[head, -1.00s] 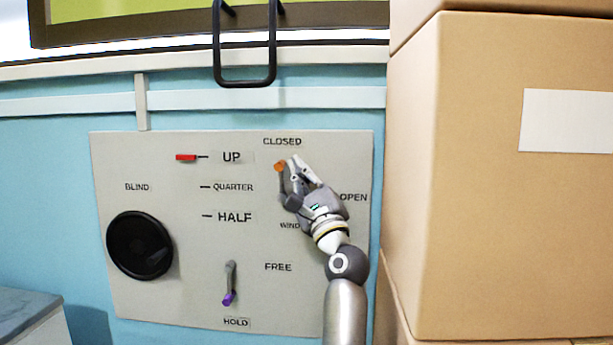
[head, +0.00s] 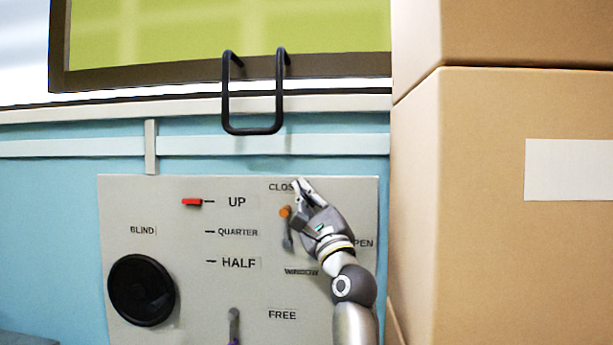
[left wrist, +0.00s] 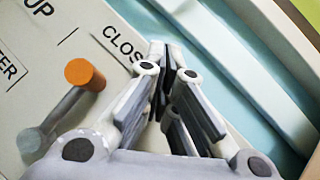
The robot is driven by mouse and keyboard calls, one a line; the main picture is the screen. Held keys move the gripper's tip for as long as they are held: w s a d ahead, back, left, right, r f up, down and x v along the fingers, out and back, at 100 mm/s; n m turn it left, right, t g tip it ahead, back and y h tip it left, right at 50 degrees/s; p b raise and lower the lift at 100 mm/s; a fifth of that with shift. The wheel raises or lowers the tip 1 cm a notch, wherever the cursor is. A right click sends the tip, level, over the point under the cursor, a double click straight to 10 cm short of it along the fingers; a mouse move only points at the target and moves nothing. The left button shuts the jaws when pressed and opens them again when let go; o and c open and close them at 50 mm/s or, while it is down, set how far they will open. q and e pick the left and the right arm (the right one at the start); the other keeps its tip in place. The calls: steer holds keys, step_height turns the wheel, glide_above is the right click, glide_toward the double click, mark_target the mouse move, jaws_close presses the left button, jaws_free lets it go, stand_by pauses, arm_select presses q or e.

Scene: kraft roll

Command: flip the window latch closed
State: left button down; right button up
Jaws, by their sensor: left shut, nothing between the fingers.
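The window latch is a grey lever with an orange knob (head: 285,212) on the pale panel (head: 120,220). It points up towards the CLOSED label (head: 279,187), with OPEN to its right. In the left wrist view the orange knob (left wrist: 84,74) and lever are in plain sight, left of the fingers. My left gripper (head: 299,187) is shut and empty. Its fingertips are above and slightly right of the knob, over the end of the CLOSED label. In the left wrist view the gripper fingers (left wrist: 166,72) appear apart from the knob. My right gripper is not in view.
The panel also has a red slider (head: 192,202) at UP, a black round knob (head: 141,290) and a lever (head: 234,322) below, cut off by the frame. A black handle (head: 251,131) hangs above. Stacked cardboard boxes (head: 480,250) stand close on the right.

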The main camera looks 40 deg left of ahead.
arm_select(q)
steer(key=shift+r, duration=2.7)
steer(key=shift+f, duration=0.1)
